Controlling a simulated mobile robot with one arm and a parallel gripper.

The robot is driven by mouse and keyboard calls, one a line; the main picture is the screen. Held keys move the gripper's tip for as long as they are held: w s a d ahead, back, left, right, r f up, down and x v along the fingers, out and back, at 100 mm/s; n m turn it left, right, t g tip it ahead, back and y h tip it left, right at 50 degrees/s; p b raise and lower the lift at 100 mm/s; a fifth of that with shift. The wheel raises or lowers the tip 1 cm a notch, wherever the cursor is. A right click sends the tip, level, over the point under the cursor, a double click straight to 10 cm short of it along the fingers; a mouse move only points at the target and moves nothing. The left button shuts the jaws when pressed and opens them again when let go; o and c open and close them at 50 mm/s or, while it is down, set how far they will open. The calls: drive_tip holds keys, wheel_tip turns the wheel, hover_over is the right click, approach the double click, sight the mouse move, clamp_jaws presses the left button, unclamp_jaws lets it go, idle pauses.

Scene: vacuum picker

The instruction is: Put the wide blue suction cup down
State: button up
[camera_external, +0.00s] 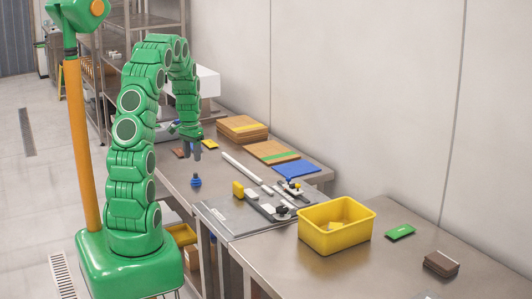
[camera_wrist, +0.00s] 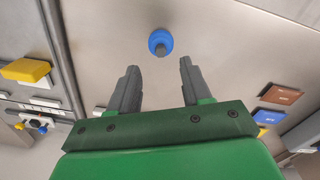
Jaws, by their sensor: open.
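The wide blue suction cup (camera_external: 195,181) stands on the metal table near its front edge, with a grey stem on top. In the wrist view the blue suction cup (camera_wrist: 159,40) lies ahead of the fingertips, roughly centred between them but beyond their reach. My gripper (camera_external: 194,150) hangs above the table behind the cup, apart from it. In the wrist view my gripper (camera_wrist: 158,64) has its two grey fingers spread with nothing between them.
A grey work plate (camera_external: 235,213) with a yellow block (camera_external: 238,189) and several fittings lies right of the cup. A yellow bin (camera_external: 336,226), cardboard stacks (camera_external: 243,127) and a blue sheet (camera_external: 295,169) stand further along. Table around the cup is clear.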

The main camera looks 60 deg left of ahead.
sight(196, 179)
drive_tip(key=shift+f, duration=1.3)
drive_tip(key=shift+w+f, duration=0.2)
drive_tip(key=shift+f, duration=1.1)
drive_tip(key=shift+w+f, duration=0.2)
drive_tip(key=shift+f, duration=1.05)
drive_tip(key=shift+a, duration=0.1)
clamp_jaws()
